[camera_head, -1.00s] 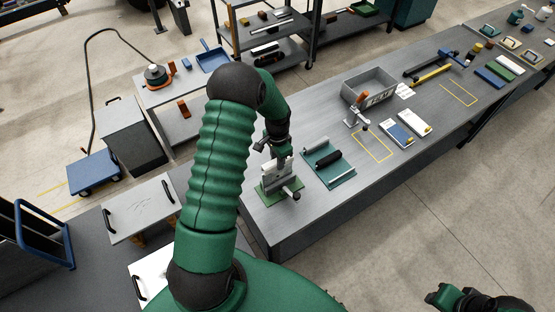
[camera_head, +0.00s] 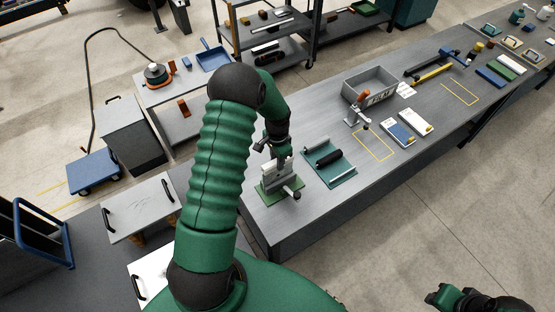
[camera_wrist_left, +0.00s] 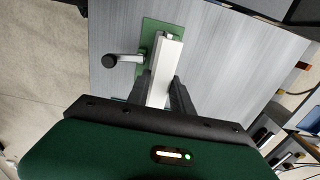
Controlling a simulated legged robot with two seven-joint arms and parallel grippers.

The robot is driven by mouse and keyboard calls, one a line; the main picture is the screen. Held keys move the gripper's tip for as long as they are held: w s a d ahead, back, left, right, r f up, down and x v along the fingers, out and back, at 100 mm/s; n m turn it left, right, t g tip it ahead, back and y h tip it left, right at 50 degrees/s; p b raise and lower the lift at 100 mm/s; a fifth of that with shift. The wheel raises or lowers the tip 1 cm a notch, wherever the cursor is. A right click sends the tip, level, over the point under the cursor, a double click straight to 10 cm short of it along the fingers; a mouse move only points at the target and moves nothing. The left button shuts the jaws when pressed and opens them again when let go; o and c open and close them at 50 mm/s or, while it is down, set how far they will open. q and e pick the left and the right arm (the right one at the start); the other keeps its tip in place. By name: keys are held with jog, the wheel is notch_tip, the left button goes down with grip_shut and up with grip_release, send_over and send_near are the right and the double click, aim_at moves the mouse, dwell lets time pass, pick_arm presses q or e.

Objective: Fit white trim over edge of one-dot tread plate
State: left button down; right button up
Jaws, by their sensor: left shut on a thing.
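My left gripper (camera_head: 278,157) is over a grey vise-like fixture on a green base (camera_head: 296,199) near the bench's near-left end. In the left wrist view, the fingers (camera_wrist_left: 163,95) are shut on a long white strip, which looks like the white trim (camera_wrist_left: 168,62). The strip lies over the fixture, above the green base (camera_wrist_left: 149,29). A lever with a black knob (camera_wrist_left: 110,61) sticks out at the side. The plate's edge and any dot mark are hidden or too small to tell. My right gripper (camera_head: 442,297) is at the bottom right, away from the bench; its jaws are unclear.
A teal tray (camera_head: 344,171) with a black roll lies just right of the fixture. A yellow-outlined bench area (camera_head: 376,147) is clear.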

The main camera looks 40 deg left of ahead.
pick_arm(q)
jog(key=shift+f+b, duration=0.7)
jog(key=shift+f, duration=0.4)
jog(key=c, duration=1.1)
grip_release()
jog(key=shift+o, duration=0.2)
notch_tip(320, 180, up, 17)
jog(key=b, duration=0.4)
jog(key=shift+a+f, duration=0.1)
